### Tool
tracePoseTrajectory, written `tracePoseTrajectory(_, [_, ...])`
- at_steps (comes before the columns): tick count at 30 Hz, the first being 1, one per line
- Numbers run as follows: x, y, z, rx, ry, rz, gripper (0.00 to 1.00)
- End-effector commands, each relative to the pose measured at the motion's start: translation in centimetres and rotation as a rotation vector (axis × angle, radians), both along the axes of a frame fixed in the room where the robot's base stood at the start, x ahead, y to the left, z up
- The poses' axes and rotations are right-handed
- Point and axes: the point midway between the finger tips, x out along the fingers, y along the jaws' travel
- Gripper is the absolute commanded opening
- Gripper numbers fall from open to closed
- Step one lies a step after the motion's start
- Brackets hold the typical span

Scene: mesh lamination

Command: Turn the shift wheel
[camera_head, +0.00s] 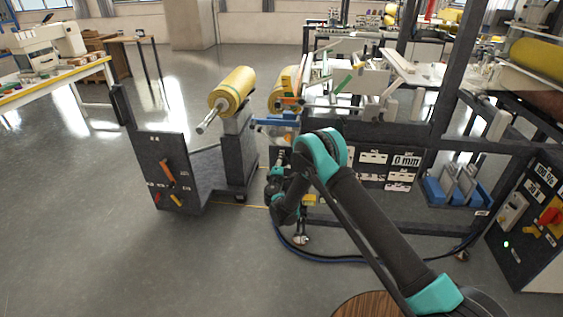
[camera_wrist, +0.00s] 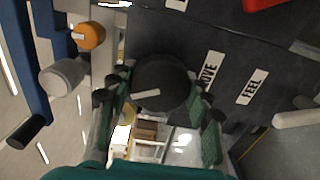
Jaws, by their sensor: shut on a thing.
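A dark round wheel (camera_wrist: 161,82) with a white mark on its face sits at the middle of the wrist view, beside a dark panel (camera_wrist: 225,45) with labels reading "MOVE" and "FEEL". I take it to be the shift wheel. My gripper (camera_wrist: 158,99) is shut on it, with one green finger on each side. In the head view my gripper (camera_head: 283,158) is at the machine's front, left of the white-labelled panel (camera_head: 373,158). The wheel cannot be made out there.
An orange knob (camera_wrist: 90,36) and a grey-white knob (camera_wrist: 63,77) are left of the wheel. A blue bar (camera_wrist: 26,50) runs along the left. A dark stand (camera_head: 165,170) with a yellow roll (camera_head: 232,88) is left of my arm. Open floor lies at front left.

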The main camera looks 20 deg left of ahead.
Motion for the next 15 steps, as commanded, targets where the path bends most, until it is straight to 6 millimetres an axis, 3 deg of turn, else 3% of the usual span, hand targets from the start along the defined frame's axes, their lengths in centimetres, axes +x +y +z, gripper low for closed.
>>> tracePoseTrajectory(7, [-0.21, 0.08, -0.12, 0.002, 0.001, 0.002, 0.20])
tracePoseTrajectory(8, [-0.21, 0.08, -0.12, 0.003, 0.002, 0.002, 0.52])
tracePoseTrajectory(12, [-0.16, 0.06, -0.09, 0.002, 0.001, 0.002, 0.69])
tracePoseTrajectory(15, [-0.11, 0.04, -0.06, 0.002, 0.001, 0.001, 0.71])
